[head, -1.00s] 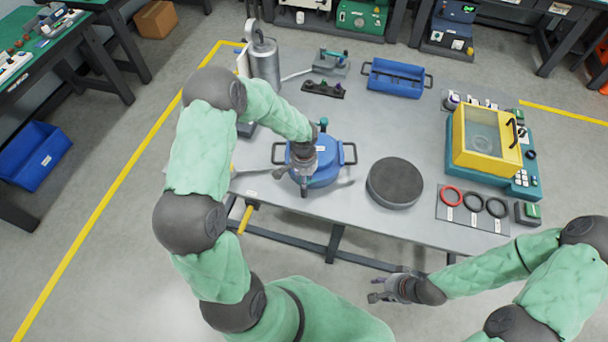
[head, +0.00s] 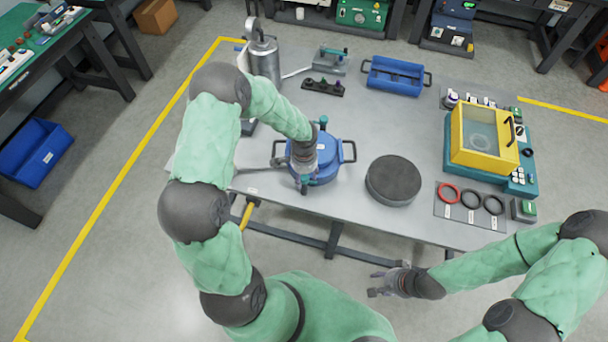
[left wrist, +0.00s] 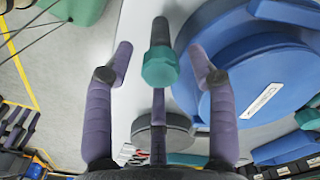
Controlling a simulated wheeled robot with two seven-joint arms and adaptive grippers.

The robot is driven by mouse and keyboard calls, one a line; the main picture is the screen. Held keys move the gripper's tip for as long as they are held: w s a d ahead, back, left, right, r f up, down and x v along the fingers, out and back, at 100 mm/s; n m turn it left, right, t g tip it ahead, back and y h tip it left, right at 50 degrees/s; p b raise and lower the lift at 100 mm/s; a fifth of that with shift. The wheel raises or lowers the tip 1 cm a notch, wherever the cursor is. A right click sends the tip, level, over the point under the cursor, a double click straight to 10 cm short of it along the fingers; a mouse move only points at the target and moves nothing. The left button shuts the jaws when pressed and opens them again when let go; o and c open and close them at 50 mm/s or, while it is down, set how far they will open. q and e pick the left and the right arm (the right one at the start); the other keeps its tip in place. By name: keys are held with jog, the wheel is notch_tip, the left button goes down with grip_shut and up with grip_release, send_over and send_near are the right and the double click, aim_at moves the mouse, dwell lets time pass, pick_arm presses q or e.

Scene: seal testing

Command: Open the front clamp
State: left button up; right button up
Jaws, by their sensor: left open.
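The blue round vessel (head: 326,172) stands on the grey table, with side handles and a teal-knobbed clamp at its back. The front clamp shows in the left wrist view as a teal hexagonal knob (left wrist: 160,68) on a shaft beside the blue lid (left wrist: 255,95). My left gripper (head: 304,179) is over the vessel's front edge. In the left wrist view its two purple fingers are apart, one on each side of the knob, with visible gaps. My right gripper (head: 374,284) is open and empty in front of the table.
A dark round block (head: 393,181) stands right of the vessel. Further right are a mat with red and black rings (head: 448,193) and a yellow-framed chamber (head: 485,138). A metal cylinder (head: 264,62), a knob rack (head: 323,87) and a blue tray (head: 395,77) stand behind.

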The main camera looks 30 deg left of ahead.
pick_arm(q)
jog(key=shift+f+n+b, duration=0.1)
jog(key=shift+n+b, duration=0.2)
jog(key=shift+b, duration=0.1)
jog(key=n+b, duration=0.6)
jog(key=shift+f+n, duration=0.15)
jog(key=shift+n, duration=0.25)
jog(key=shift+n+b, duration=0.65)
jog(key=shift+n, duration=0.15)
jog(key=shift+r, duration=0.3)
